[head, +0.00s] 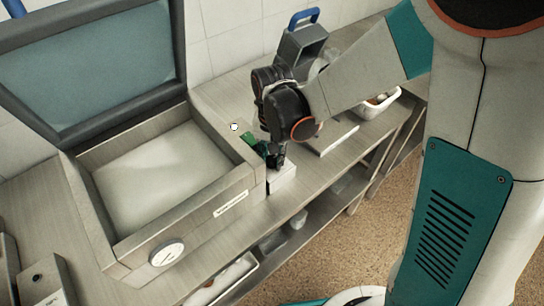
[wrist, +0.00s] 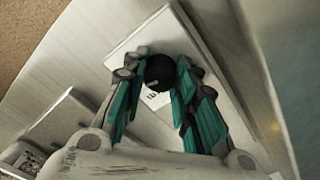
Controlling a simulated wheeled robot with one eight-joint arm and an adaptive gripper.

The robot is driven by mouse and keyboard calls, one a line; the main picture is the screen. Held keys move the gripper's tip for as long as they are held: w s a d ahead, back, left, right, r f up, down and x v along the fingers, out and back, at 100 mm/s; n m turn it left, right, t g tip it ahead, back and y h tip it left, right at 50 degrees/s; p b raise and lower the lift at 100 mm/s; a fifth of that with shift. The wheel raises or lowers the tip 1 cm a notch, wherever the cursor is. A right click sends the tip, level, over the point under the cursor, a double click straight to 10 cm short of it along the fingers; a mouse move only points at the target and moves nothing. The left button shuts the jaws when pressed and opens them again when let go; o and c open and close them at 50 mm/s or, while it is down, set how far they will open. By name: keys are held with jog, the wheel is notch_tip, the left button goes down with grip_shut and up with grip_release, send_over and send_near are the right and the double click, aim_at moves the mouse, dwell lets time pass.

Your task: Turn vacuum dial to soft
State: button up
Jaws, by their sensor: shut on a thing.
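The vacuum dial is a round black knob (wrist: 160,71) on top of a small white box (wrist: 190,37), seen in the wrist view. A small printed label sits on the box beside the knob; its words are too small to read. My gripper (wrist: 161,76) has its teal-padded fingers on both sides of the knob and is shut on it. In the head view my gripper (head: 274,160) points down at the white box (head: 283,181) on the counter's front edge. The knob itself is hidden there by the fingers.
A vacuum chamber (head: 243,190) with its lid (head: 88,62) raised stands left of the box, with a round gauge (head: 166,253) on its front. A white basket (head: 378,108) and a flat white board (head: 334,137) lie to the right. A shelf below holds clear containers.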

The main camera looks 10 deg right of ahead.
jog(key=n, duration=0.6)
jog(key=shift+b, duration=0.35)
jog(key=n, duration=0.6)
jog(key=shift+n, duration=0.3)
jog(key=o, duration=1.1)
